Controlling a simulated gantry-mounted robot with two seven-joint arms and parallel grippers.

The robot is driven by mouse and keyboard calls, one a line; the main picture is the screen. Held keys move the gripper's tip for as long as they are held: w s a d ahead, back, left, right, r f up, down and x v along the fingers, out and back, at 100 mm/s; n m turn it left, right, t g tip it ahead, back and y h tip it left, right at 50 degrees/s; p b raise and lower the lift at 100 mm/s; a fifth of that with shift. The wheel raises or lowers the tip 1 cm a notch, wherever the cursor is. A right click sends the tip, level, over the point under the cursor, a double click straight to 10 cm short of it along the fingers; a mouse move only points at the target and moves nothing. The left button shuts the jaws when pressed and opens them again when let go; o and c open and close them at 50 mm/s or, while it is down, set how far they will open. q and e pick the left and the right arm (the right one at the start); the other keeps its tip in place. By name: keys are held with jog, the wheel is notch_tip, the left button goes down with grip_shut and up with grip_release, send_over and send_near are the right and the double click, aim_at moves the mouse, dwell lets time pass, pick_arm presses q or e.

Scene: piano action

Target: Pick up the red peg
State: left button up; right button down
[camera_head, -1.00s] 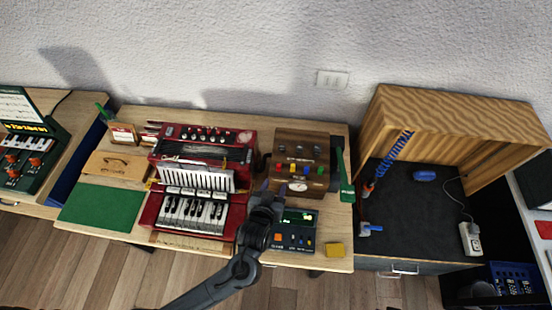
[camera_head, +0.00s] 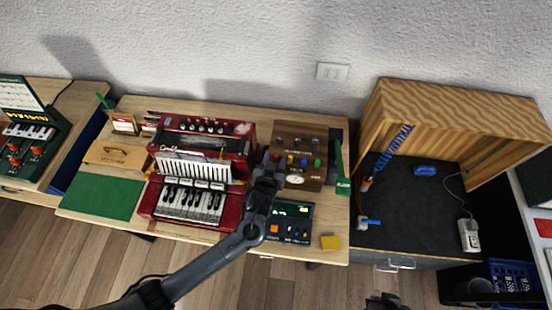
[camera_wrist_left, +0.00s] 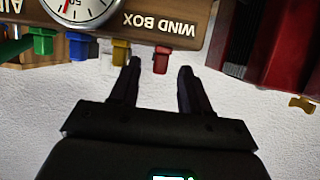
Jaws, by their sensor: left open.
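The red peg (camera_wrist_left: 161,60) sticks out from the front of the brown wooden wind box (camera_wrist_left: 170,15). In the head view, the wind box (camera_head: 314,144) stands on the wooden table and the red peg (camera_head: 277,157) is at the left end of its peg row. My left gripper (camera_wrist_left: 160,70) is open in the wrist view, its fingertips on either side of the red peg, not closed on it. In the head view, my left gripper (camera_head: 268,172) is just in front of the wind box's left side. A dark part at the bottom edge seems to be my right gripper (camera_head: 383,302), mostly cut off.
The yellow peg (camera_wrist_left: 121,52) is close beside one finger, with blue (camera_wrist_left: 77,46) and green (camera_wrist_left: 42,43) pegs beyond. A red accordion (camera_head: 238,155) stands left of the wind box. A dark green device (camera_head: 295,210) is in front, near a yellow block (camera_head: 330,242).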

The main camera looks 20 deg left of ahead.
pick_arm(q)
jog(key=shift+x, duration=1.45)
grip_shut()
